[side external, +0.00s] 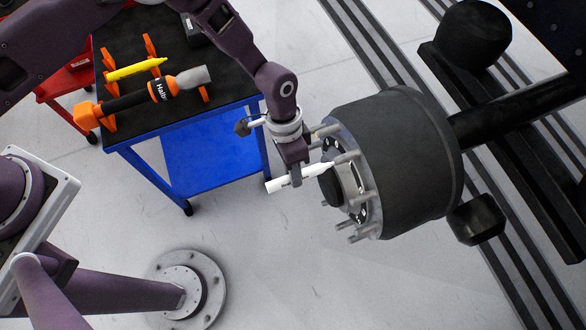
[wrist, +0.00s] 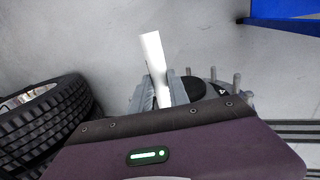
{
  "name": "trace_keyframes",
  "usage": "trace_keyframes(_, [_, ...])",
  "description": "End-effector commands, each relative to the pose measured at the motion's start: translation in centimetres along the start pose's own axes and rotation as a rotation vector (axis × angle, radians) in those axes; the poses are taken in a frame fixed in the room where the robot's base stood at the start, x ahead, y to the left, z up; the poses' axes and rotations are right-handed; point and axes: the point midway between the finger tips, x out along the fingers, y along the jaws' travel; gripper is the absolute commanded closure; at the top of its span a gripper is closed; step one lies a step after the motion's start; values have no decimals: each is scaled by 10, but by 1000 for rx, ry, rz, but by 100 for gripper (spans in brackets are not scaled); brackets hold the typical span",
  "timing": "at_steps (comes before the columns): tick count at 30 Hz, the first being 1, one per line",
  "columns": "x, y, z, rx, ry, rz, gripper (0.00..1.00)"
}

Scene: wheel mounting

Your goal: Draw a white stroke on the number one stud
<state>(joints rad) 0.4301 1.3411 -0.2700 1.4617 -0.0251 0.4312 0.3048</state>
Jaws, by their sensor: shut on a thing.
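My gripper (side external: 296,176) is shut on a white marker (side external: 283,183), which lies roughly level and points right towards the wheel hub (side external: 348,183). The marker's tip is close to the studs (side external: 347,157) on the hub face; I cannot tell whether it touches one. Several metal studs stick out around the hub's dark centre cap. I cannot make out which stud is number one. In the wrist view the white marker (wrist: 152,55) stands between the gripper fingers (wrist: 160,92), with the studs (wrist: 237,79) just to the right. Its tip is hidden there.
A blue cart (side external: 215,145) at the upper left carries a yellow marker (side external: 136,69) and an orange-black tool (side external: 150,92) on orange holders. A dark drum (side external: 400,150) sits behind the hub on a black axle (side external: 520,108). A tyre (wrist: 45,120) stands left in the wrist view.

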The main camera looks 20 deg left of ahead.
Motion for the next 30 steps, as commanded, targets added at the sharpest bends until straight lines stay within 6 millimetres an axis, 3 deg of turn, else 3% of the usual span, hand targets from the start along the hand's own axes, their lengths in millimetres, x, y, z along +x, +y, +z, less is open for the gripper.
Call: trace_keyframes(30, [-2, -6, 0, 0, 3, -1, 100])
